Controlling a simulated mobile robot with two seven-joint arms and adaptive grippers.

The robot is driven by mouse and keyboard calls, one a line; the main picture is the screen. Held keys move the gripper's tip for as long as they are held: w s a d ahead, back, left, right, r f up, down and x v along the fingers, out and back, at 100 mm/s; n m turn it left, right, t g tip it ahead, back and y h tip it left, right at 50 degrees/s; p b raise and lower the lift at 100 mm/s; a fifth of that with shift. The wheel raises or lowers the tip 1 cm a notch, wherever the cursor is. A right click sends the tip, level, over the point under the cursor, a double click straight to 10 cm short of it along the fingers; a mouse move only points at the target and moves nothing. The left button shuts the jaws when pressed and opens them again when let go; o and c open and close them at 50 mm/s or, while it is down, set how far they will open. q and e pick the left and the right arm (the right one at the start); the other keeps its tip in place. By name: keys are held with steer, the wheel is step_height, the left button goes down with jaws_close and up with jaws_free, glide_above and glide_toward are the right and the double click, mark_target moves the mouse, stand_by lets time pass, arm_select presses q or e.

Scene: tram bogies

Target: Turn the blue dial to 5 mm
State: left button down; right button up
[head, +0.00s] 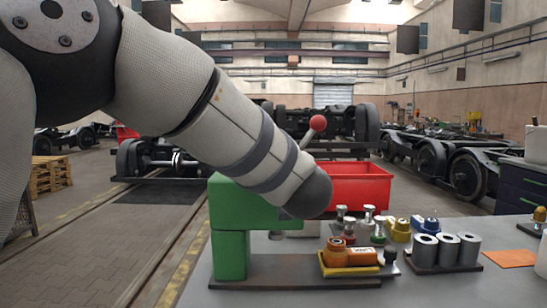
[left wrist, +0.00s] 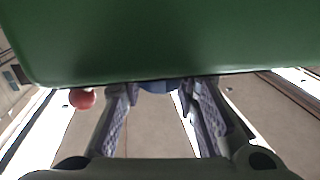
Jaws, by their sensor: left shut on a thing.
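The green press-like body (head: 231,230) stands on a dark base plate on the grey bench, partly covered by my left arm. A lever with a red ball knob (head: 318,123) rises behind my arm. In the left wrist view the green body (left wrist: 160,40) fills the top and the red knob (left wrist: 82,98) hangs at its left edge. The blue dial (left wrist: 158,87) shows only as a small strip under the green edge. My left gripper (left wrist: 160,93) is shut on it, a finger on each side. Its scale cannot be read. The head view hides the dial and this gripper.
A yellow tray (head: 349,271) with orange parts sits at the bench front. Grey cylinders (head: 447,247) stand on a dark holder to the right, beside an orange mat (head: 511,258). Small knobbed parts stand behind the tray. A red bin (head: 362,188) is further back.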

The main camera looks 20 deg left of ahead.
arm_select(q)
steer(key=m+t+h, duration=0.1)
steer(key=m+h, duration=0.1)
steer(key=h, duration=0.1)
steer(key=m+h, duration=0.2)
steer(key=h, duration=0.1)
steer(key=shift+a+t+h, duration=0.1)
steer(key=shift+t+h, duration=0.3)
steer(key=shift+m+g+h, duration=0.3)
steer(key=shift+m+h, duration=1.7)
steer(key=shift+h, duration=1)
steer(key=c, duration=1.2)
jaws_free()
